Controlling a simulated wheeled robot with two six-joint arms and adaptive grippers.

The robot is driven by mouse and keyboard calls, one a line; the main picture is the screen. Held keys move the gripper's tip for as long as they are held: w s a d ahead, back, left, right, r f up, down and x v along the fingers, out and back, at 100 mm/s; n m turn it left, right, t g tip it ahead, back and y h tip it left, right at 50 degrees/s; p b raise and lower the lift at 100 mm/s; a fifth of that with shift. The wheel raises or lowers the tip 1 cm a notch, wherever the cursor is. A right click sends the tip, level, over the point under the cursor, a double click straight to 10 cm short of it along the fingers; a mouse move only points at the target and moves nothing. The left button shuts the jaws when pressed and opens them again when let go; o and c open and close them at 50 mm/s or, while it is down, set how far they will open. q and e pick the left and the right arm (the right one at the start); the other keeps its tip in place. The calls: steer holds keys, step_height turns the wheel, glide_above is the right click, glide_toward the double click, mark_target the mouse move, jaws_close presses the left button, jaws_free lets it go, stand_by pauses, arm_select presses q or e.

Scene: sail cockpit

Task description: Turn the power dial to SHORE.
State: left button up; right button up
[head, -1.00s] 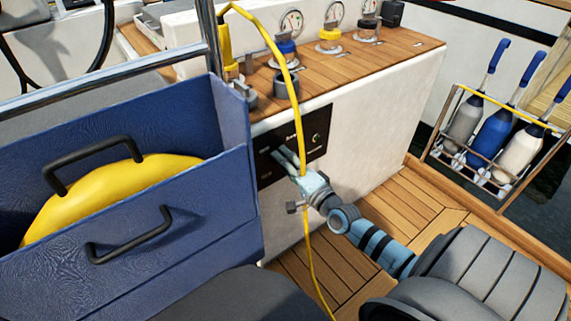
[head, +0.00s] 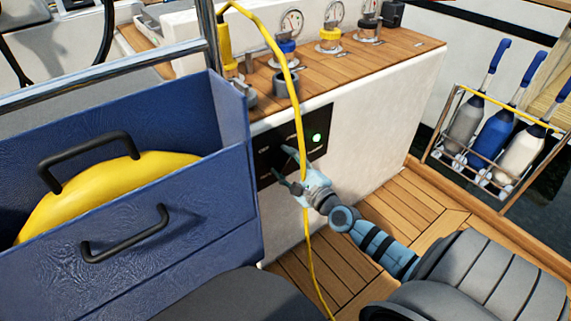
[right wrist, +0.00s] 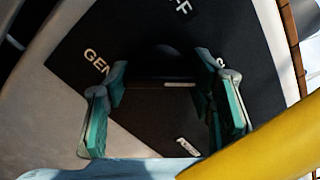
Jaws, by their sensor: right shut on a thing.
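The black power panel (head: 267,140) is on the white cockpit wall, with a green lamp (head: 316,138) lit at its right. My right gripper (head: 282,164) is at the panel, its fingers around the dark dial. In the right wrist view the dial (right wrist: 165,88) sits between the gripper's fingers (right wrist: 163,82); its white mark lies on the right half, toward a label starting with S. GEN is at the left, and part of OFF is at the top. The fingers partly cover the labels. My left gripper is not in view.
A yellow hose (head: 303,210) hangs in front of the panel, close to my right gripper. A blue bin (head: 170,245) stands left of the panel. Gauges (head: 330,35) stand on the wooden counter (head: 345,62) above. A bottle rack (head: 487,185) is at right.

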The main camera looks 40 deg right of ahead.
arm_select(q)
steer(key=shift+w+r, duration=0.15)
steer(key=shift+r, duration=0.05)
arm_select(e)
steer(key=shift+m, duration=0.6)
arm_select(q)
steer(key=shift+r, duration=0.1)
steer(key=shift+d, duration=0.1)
arm_select(e)
steer(key=o, duration=1.2)
steer(key=shift+c, duration=0.2)
steer(key=s, duration=1.2)
steer(key=shift+a, duration=0.2)
